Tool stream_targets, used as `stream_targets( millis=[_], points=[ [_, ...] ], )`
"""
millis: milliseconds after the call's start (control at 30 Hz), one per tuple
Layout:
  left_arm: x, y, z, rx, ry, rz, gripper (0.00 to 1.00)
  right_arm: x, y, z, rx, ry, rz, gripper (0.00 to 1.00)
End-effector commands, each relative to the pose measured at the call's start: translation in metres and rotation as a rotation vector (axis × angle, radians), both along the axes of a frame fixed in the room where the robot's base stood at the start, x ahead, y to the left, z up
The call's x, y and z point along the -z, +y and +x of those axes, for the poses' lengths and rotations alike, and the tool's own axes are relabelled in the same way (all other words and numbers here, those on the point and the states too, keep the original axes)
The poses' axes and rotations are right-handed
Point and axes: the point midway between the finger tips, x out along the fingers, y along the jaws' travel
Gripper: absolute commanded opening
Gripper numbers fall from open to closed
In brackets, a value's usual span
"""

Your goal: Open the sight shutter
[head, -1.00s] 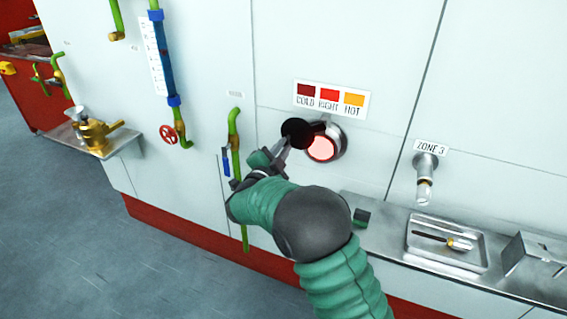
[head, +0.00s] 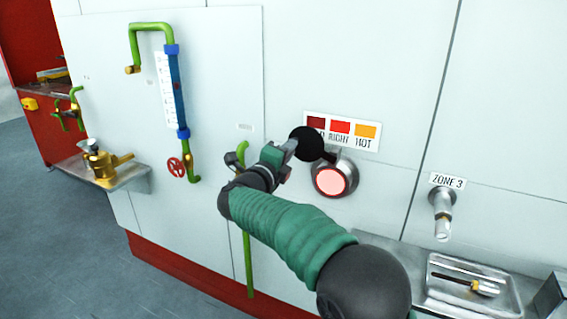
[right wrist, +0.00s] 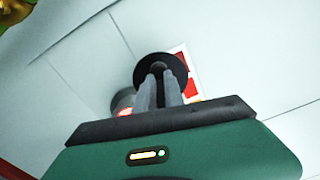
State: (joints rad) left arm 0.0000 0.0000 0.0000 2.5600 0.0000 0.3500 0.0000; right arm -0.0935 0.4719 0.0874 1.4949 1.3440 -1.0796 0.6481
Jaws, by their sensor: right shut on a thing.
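The sight shutter is a black round disc (head: 306,143), up and to the left of the round sight port. The port's glass (head: 331,181) glows pink inside a metal ring and shows fully uncovered. My right gripper (head: 290,148) is shut on the shutter at its left edge. In the right wrist view, the two fingers (right wrist: 158,82) reach up to the black disc (right wrist: 160,62), and the fingers hide part of it. My left gripper is not in view.
A COLD, RIGHT, HOT colour label (head: 341,130) is above the port, partly covered by the disc. A ZONE 3 pipe fitting (head: 442,207) and a metal tray (head: 470,290) are at right. A green pipe (head: 248,262) and a red valve wheel (head: 175,168) are at left.

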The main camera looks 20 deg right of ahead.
Motion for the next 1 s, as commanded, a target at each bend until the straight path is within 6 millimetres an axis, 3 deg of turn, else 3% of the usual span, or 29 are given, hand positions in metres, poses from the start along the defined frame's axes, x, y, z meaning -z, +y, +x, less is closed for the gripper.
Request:
stream_targets(
  millis=[33,467,800,1000],
  points=[
    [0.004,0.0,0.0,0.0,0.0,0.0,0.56,-0.01,-0.015,0.002,0.006,-0.031,-0.002,0.0],
    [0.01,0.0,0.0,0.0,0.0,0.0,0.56,-0.026,-0.017,-0.001,0.003,-0.125,0.077,0.0],
    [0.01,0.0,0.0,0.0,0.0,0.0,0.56,-0.024,-0.018,-0.001,0.004,-0.123,0.08,0.44],
    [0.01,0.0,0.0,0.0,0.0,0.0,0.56,-0.023,-0.018,0.0,0.003,-0.123,0.081,0.46]
  ],
)
